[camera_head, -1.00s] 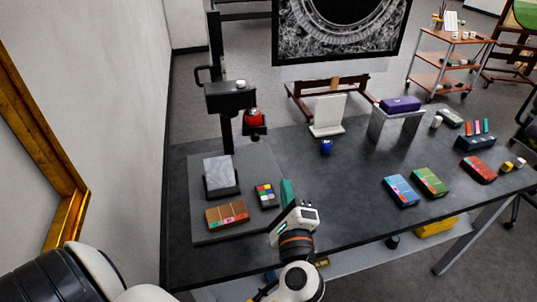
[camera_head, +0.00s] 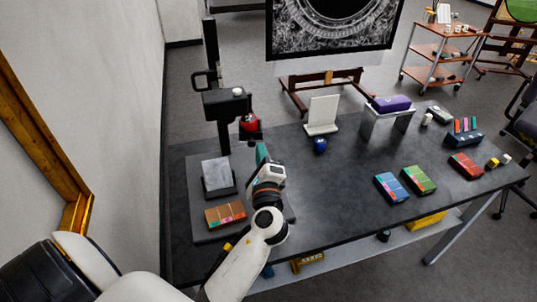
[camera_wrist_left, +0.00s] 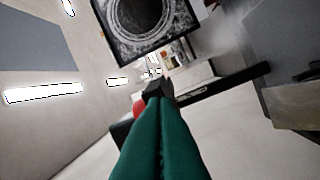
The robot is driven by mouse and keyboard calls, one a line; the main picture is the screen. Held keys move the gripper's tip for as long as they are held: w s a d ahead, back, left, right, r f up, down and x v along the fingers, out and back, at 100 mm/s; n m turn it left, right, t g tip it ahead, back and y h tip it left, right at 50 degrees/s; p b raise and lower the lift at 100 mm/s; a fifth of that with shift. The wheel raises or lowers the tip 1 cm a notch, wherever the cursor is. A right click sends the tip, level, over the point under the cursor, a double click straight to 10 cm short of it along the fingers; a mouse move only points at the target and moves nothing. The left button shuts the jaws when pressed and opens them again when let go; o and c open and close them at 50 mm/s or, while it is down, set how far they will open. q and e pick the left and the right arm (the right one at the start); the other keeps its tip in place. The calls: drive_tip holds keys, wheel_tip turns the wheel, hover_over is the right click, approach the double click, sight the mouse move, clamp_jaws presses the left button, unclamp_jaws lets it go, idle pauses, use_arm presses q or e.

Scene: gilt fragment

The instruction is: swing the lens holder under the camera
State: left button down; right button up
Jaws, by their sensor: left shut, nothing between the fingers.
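The camera (camera_head: 226,103) is a black box on a black upright column (camera_head: 212,60) at the table's left rear. A red round piece (camera_head: 249,122) on a black mount, seemingly the lens holder, sits at the box's right side. My left gripper (camera_head: 261,153) has teal fingers pressed together with nothing between them, just below and in front of the red piece. In the left wrist view the shut fingers (camera_wrist_left: 160,102) point at a dark block (camera_wrist_left: 157,87), with the red piece (camera_wrist_left: 139,108) close on their left. I cannot tell whether they touch. My right gripper is out of view.
A grey base plate (camera_head: 205,233) under the column carries a grey slab (camera_head: 217,173) and a brown box (camera_head: 226,214). A white stand (camera_head: 322,115), a blue jar (camera_head: 320,145) and colored boxes (camera_head: 391,187) stand farther right. The table's middle is clear.

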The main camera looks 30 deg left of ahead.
use_arm(q)
drive_tip(key=shift+w, duration=0.15)
drive_tip(key=shift+s+a+m+t+h, duration=0.3)
drive_tip(key=shift+s+h, duration=0.1)
drive_tip(key=shift+s+a, duration=0.15)
drive_tip(key=shift+a, duration=0.05)
